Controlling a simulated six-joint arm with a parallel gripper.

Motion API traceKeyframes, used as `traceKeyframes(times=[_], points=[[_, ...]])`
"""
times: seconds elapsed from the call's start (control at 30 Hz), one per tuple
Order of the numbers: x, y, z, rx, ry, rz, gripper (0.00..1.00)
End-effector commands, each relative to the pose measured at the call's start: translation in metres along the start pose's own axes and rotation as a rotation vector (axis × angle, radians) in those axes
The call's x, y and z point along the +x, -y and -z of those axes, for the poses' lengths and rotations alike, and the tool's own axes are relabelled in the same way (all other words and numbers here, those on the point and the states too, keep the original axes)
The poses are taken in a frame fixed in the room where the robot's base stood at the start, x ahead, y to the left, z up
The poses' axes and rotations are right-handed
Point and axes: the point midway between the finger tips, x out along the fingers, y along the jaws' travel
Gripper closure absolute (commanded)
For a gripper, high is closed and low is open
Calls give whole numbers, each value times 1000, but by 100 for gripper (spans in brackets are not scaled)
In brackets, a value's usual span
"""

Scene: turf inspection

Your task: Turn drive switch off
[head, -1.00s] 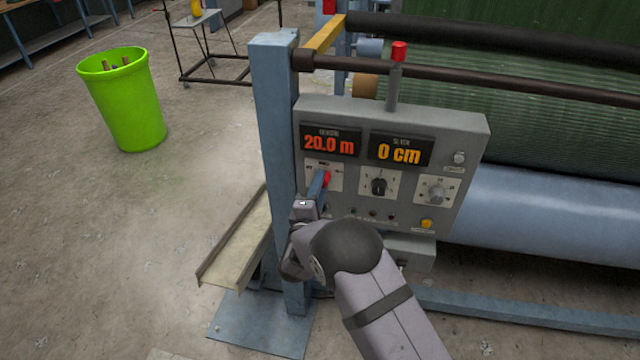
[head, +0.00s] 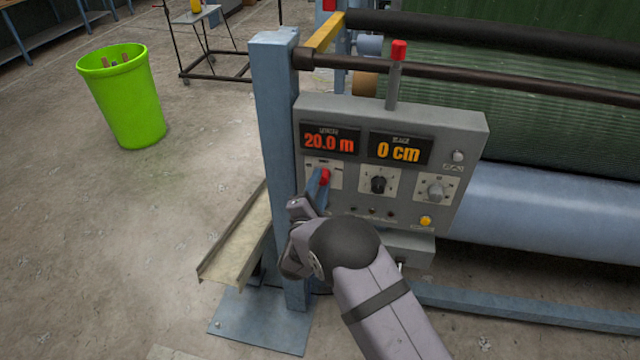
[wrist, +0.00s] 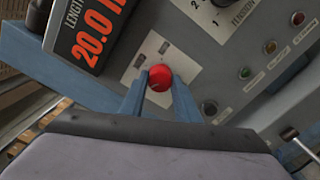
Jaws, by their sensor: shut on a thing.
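The drive switch is a red knob (head: 325,177) on a white plate at the left of the grey control panel (head: 470,135), below the red length display. In the wrist view the red knob (wrist: 160,77) sits between the two blue fingers of my gripper (wrist: 158,88). My gripper (head: 322,184) is shut on the red knob, reaching it from below. The fingers and wrist hide part of the switch plate (head: 338,178) in the head view. The knob's exact pointing direction and the small labels are too small to read.
The length display (head: 330,141) reads 20.0 m and the other display (head: 400,149) reads 0 cm. A black dial (head: 379,184) and a grey dial (head: 436,190) are to the right. A blue post (head: 275,110) stands close left. A green bin (head: 125,100) stands farther left.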

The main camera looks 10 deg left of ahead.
Motion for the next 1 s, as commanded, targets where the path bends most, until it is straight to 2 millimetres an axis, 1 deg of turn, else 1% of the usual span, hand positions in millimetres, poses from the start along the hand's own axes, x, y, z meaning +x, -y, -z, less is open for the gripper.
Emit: traceKeyframes(times=[0.07, 0.1, 0.13, 0.17, 0.43, 0.57, 0.77, 1.0], points=[[0, 0, 1, -3, -2, 0, 93], [0, 0, 0, -3, -2, 0, 62], [0, 0, 0, -3, -2, 0, 54], [0, 0, 0, -2, -2, 0, 52], [0, 0, 0, -1, -1, 0, 52], [-4, 0, 1, 0, -2, 0, 52], [-23, 1, 2, 0, -2, 0, 52], [-55, 1, 2, -1, -4, -1, 52]])
